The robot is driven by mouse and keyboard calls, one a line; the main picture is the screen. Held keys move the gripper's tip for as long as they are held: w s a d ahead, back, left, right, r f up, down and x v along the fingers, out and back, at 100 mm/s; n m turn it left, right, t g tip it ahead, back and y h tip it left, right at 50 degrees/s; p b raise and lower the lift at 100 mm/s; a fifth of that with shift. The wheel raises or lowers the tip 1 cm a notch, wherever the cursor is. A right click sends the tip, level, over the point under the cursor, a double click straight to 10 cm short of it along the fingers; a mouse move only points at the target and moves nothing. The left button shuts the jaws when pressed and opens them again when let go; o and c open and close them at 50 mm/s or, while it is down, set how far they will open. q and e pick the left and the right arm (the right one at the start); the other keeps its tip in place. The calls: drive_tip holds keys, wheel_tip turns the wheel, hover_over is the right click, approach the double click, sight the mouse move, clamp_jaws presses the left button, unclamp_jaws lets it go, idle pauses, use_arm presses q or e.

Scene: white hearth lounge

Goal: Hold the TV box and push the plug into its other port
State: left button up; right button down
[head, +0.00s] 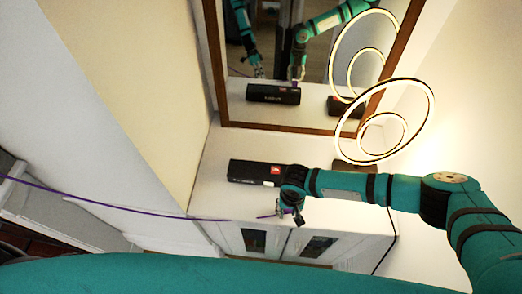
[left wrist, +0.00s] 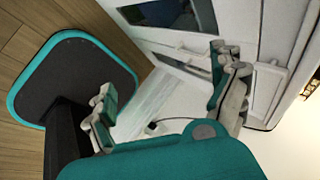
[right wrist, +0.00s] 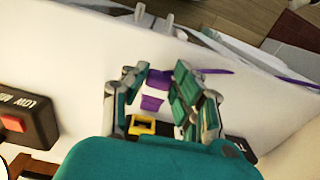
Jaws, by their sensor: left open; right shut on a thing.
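The black TV box (head: 243,171), with a red logo, lies on the white cabinet top in front of the mirror. My right gripper (head: 284,211) is at its right front side, above the cabinet's front edge. In the right wrist view that gripper is shut on the purple plug (right wrist: 153,94), and the purple cable (head: 130,209) runs off to the left in the head view. A yellow-rimmed opening (right wrist: 142,125) shows just below the plug; whether they touch I cannot tell. My left gripper (left wrist: 166,100) is open and empty, facing the cabinet doors.
A second dark box with a red patch (right wrist: 28,118) stands at the left in the right wrist view. A lit ring lamp (head: 428,105) stands right of the TV box. The mirror (head: 305,60) backs the cabinet. Doors (head: 285,240) are below.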

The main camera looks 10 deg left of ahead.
use_arm(q)
drive_tip(key=w+r+m+t+h, duration=0.4)
drive_tip(key=w+r+m, duration=0.3)
drive_tip(key=r, duration=0.4)
drive_tip(key=w+r+m+t+h, duration=0.5)
drive_tip(key=w+r, duration=0.3)
drive_tip(key=r, duration=0.3)
drive_tip(key=w+d+r+n+y, duration=0.2)
drive_tip(key=w+d, duration=0.1)
drive_tip(key=w, duration=0.5)
drive_tip(key=w+d+r+n+y, duration=0.1)
drive_tip(key=w+d+n, duration=0.15)
drive_tip(key=w, duration=0.65)
drive_tip(key=w+d+r+n+y, duration=0.2)
drive_tip(key=w+n, duration=0.1)
drive_tip(key=w, duration=0.5)
drive_tip(key=w+d+r+n+g+y, duration=0.1)
drive_tip(key=w+d+r+n+g, duration=0.4)
drive_tip(key=w+d+r+n, duration=0.35)
drive_tip(key=g+y, duration=0.3)
drive_tip(key=g, duration=0.7)
approach(275, 170)
drive_tip(key=x, duration=1)
drive_tip(key=shift+f, duration=0.1)
